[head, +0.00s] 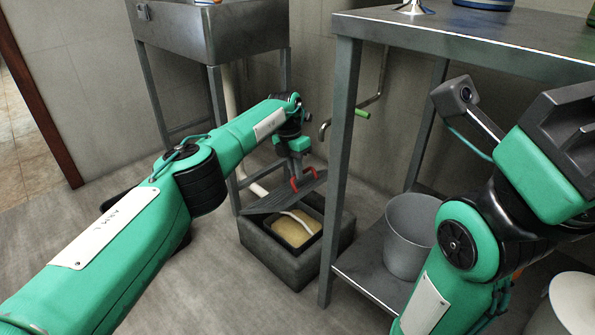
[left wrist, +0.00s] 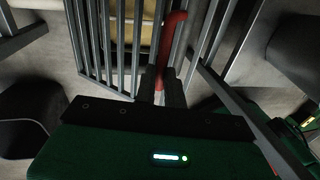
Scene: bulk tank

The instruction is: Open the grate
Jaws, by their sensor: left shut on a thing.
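The grate (head: 262,200) is a dark slatted panel over a dark square floor box (head: 268,258). It is tilted, raised off the box on the side by my gripper, so the yellowish contents (head: 290,235) and a pale hose show beneath it. My left gripper (head: 296,172) is shut on the grate's red handle (head: 293,185). In the left wrist view the fingers (left wrist: 160,85) close around the red handle (left wrist: 172,35), with the grate's bars (left wrist: 105,40) alongside. My right gripper (head: 565,135) is at the right edge; its fingers do not show clearly.
A steel table (head: 460,38) stands at right, its leg close beside the box. A grey bucket (head: 408,240) sits on its lower shelf. A steel sink (head: 215,30) stands behind. A pipe with a green handle (head: 362,114) is on the wall. Floor left of the box is clear.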

